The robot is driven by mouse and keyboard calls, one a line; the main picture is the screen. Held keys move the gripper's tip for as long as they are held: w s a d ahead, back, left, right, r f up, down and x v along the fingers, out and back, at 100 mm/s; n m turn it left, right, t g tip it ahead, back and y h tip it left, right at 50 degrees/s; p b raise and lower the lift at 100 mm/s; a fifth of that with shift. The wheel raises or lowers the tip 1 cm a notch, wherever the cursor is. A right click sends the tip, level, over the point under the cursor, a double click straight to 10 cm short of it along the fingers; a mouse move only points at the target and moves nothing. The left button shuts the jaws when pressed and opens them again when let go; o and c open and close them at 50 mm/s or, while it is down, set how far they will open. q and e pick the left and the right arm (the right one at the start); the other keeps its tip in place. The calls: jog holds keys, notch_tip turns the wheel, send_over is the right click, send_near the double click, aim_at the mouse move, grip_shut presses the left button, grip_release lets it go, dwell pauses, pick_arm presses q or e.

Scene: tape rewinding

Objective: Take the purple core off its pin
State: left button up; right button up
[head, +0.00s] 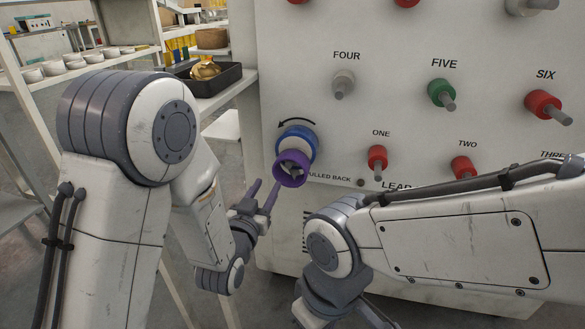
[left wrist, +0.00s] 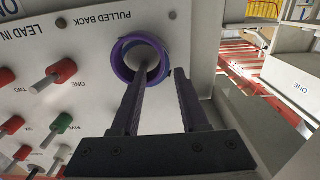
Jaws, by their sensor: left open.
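The purple core (head: 283,180) is a hollow ring on a pin on the front of the white panel, in front of a blue disc (head: 296,133). The pin's grey end shows inside the core. In the left wrist view the core (left wrist: 123,62) faces me as a purple ring. My left gripper (head: 265,187) is open and empty, just left of and below the core. In the left wrist view its fingers (left wrist: 160,72) point up; one overlaps the core's opening, the other lies to its right. I cannot tell if that finger touches the core.
The white panel (head: 300,60) carries pegs: grey FOUR (head: 343,85), green FIVE (head: 440,93), red SIX (head: 543,105), red ONE (head: 377,157) and red TWO (head: 464,167). A black tray (head: 228,88) and shelves stand left. My right forearm crosses the lower right.

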aim_at(273, 170)
pick_arm(q)
jog(key=x, duration=0.5)
jog(key=b+x, duration=0.1)
jog(key=x, duration=0.3)
jog(key=shift+w+a+r, duration=0.1)
jog(key=shift+w+r, duration=0.05)
jog(key=shift+w, duration=0.25)
grip_shut()
dwell(1.0)
